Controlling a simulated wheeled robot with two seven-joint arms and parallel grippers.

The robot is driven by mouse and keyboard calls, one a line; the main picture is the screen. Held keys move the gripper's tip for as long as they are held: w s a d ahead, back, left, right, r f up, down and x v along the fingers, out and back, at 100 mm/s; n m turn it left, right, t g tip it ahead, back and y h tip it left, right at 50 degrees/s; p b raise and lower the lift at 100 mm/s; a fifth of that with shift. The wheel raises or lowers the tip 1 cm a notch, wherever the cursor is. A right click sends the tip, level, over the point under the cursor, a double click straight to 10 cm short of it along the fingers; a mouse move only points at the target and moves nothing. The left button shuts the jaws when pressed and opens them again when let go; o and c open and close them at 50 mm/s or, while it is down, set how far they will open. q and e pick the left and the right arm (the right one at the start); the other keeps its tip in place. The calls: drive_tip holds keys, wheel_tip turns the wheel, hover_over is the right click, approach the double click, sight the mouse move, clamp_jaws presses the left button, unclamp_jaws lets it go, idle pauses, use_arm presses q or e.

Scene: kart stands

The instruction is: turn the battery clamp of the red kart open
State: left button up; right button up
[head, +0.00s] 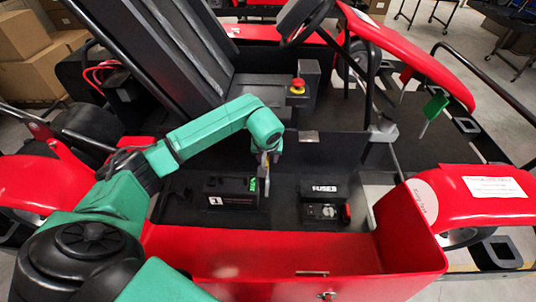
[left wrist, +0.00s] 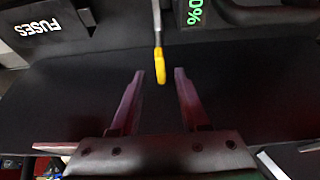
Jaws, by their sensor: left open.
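The red kart (head: 290,250) fills the head view. Its black battery (head: 231,194) with a green display sits in the bay, left of centre; the display shows at the top of the left wrist view (left wrist: 196,12). The battery clamp is a thin grey lever with a yellow tip (left wrist: 160,66), pointing at my left gripper. My left gripper (head: 265,165) is at the battery's right end. In the left wrist view its two fingers (left wrist: 159,73) are apart, with the yellow tip between them and gaps on both sides. My right gripper is in neither view.
A black fuse box (head: 324,209) marked FUSES stands right of the battery. The black seat (head: 165,50) and a red emergency button (head: 297,87) lie behind. The red front wall of the bay is close below. Bare dark floor lies between battery and fuse box.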

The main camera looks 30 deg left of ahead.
use_arm(q)
drive_tip(key=shift+w+a+f, duration=0.15)
drive_tip(key=shift+f, duration=0.55)
drive_tip(key=shift+s, duration=0.2)
drive_tip(key=shift+c, duration=0.9)
clamp_jaws()
drive_tip(key=shift+w, duration=0.1)
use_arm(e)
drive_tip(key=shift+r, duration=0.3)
use_arm(q)
drive_tip(key=shift+r, duration=0.1)
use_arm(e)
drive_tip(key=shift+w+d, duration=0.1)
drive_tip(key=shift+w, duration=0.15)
